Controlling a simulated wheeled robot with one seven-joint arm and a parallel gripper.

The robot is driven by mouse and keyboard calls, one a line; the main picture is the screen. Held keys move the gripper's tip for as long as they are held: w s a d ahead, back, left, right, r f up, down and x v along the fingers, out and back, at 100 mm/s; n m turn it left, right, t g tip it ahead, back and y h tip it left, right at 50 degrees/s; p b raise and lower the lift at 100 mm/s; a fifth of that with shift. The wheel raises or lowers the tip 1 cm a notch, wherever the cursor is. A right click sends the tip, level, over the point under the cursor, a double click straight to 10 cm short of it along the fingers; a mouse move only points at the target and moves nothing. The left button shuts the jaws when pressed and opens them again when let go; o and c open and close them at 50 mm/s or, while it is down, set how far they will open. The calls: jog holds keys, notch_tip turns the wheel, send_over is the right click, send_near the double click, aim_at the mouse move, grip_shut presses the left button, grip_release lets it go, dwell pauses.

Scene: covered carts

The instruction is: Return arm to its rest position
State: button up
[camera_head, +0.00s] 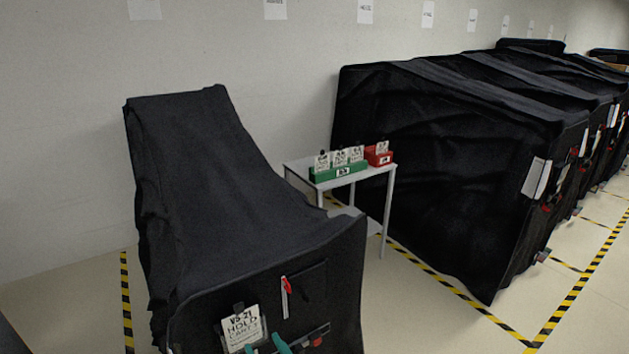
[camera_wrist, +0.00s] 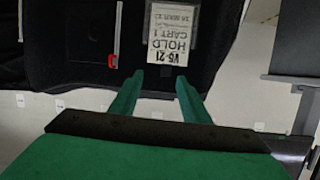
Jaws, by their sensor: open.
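My gripper (camera_wrist: 160,76) shows two teal fingers apart with nothing between them in the wrist view. Its teal fingertips also show at the bottom of the head view (camera_head: 267,344), just below the hold card. A black-covered cart (camera_head: 235,215) stands at the front left of the head view. On its front hangs a white card (camera_head: 242,328) reading "V5-21 HOLD CART". The card appears upside down in the wrist view (camera_wrist: 172,38), just beyond the fingertips. I cannot tell whether the fingers touch the cart. The rest of my arm is hardly visible.
A grey side table (camera_head: 374,172) holds a green box (camera_head: 325,176) and a red box (camera_head: 378,158) of cards. More black-covered carts (camera_head: 430,150) line the wall at right. Yellow-black floor tape (camera_head: 578,292) marks bays; the floor at lower right is clear.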

jog(key=s+d+f+m+t+h, duration=0.1)
jog(key=s+d+f+m+h, duration=0.15)
jog(key=s+d+f, duration=0.45)
jog(key=s+d+f+m+h, duration=0.25)
jog(key=s+f, duration=0.25)
jog(key=s, duration=0.4)
jog(key=s+d+r+h, duration=0.1)
jog(key=s, duration=0.8)
jog(key=s+d+r+t+h, duration=0.1)
jog(key=s, duration=0.9)
jog(key=shift+d+t, duration=0.3)
jog(key=shift+d, duration=0.1)
